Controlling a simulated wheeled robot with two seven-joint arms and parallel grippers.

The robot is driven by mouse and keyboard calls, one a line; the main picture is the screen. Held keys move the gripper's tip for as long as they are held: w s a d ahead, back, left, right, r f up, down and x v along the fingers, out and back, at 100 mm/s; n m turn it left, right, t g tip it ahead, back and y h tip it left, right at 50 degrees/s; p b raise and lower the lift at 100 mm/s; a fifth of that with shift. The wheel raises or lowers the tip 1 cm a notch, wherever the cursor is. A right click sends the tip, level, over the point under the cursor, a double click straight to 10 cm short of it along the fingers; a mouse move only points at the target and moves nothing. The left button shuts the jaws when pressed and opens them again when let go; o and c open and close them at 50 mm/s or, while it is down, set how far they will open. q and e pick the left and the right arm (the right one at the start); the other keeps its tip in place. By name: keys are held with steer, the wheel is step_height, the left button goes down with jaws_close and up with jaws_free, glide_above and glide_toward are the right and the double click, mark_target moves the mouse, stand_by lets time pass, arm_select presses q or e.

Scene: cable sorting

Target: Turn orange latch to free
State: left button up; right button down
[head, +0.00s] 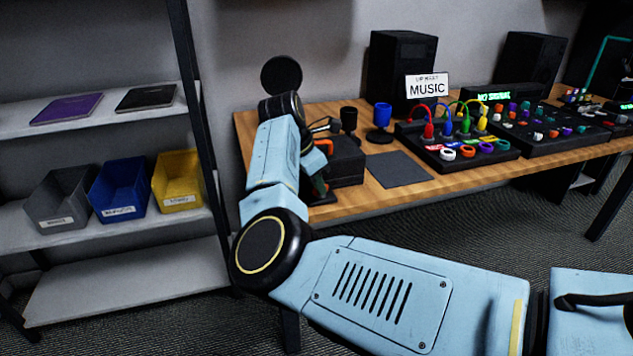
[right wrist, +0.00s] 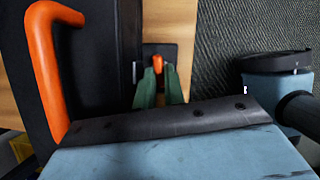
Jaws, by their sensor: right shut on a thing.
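The orange latch (right wrist: 158,62) shows in the right wrist view as a small upright tab on a dark plate at the edge of the wooden table. My right gripper (right wrist: 159,82) has its green fingertips on either side of the latch and is shut on it. In the head view my right gripper (head: 320,188) is at the table's left end, beside a black case (head: 347,160), partly hidden by my arm. The latch cannot be made out there. My left gripper is not in view.
A large orange handle (right wrist: 42,65) on the case stands close to the gripper's left in the right wrist view. A dark mat (head: 398,169), a blue cup (head: 383,114) and a mixer with coloured cables (head: 455,150) are on the table. A shelf with bins (head: 118,190) stands left.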

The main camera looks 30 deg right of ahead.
steer(key=c, duration=1.5)
jaws_free()
